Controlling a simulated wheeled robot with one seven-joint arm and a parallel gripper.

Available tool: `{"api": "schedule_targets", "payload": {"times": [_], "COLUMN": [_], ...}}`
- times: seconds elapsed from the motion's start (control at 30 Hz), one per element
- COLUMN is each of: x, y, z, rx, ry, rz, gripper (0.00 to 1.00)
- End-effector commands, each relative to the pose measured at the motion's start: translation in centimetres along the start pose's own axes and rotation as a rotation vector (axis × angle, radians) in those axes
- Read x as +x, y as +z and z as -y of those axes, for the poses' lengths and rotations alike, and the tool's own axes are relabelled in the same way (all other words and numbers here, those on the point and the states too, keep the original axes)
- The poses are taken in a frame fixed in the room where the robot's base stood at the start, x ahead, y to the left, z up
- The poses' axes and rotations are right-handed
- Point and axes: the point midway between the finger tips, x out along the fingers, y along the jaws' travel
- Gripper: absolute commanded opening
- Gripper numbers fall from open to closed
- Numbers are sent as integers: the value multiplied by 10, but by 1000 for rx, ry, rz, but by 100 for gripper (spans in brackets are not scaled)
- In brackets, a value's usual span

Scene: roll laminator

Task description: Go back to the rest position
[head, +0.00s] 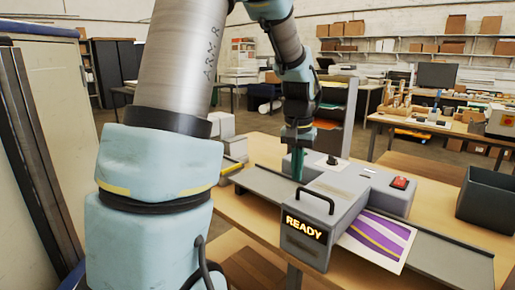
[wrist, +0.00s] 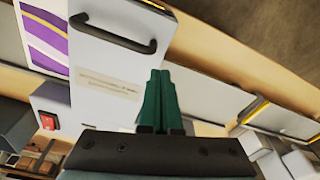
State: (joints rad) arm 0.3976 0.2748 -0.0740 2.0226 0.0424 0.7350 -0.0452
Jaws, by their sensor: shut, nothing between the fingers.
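The grey roll laminator (head: 345,187) stands on a wooden table, its front display lit with READY. It has a dark handle (head: 318,199) and a red switch (head: 399,182). A purple, white and yellow sheet (head: 378,238) sticks out on its right side. My gripper (head: 297,164) points down by the laminator's left rear edge. In the wrist view my gripper's green fingers (wrist: 158,85) are together with nothing between them. The laminator's body (wrist: 105,80) lies beside them there, with the handle (wrist: 115,38) apart from the fingertips.
A dark open bin (head: 487,196) stands at the table's right end. A grey feed tray (head: 268,186) extends left of the laminator. A shelf rack (head: 335,110) stands behind it. A second table (head: 440,124) with boxes and tools is farther back.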

Motion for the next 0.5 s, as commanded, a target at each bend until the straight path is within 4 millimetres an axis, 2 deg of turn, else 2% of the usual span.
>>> {"api": "schedule_targets", "payload": {"times": [0.03, 0.1, 0.2, 0.4, 0.47, 0.5], "x": [2, 5, 10, 19, 21, 32], "y": [20, 49, 90, 156, 171, 175], "z": [23, 49, 79, 109, 114, 112], "rx": [-50, -114, -200, -327, -355, -354], "ry": [-6, -14, -27, -49, -54, -51], "rz": [-11, -34, -66, -109, -119, -106], "gripper": [0, 0, 0, 0, 0, 0]}}
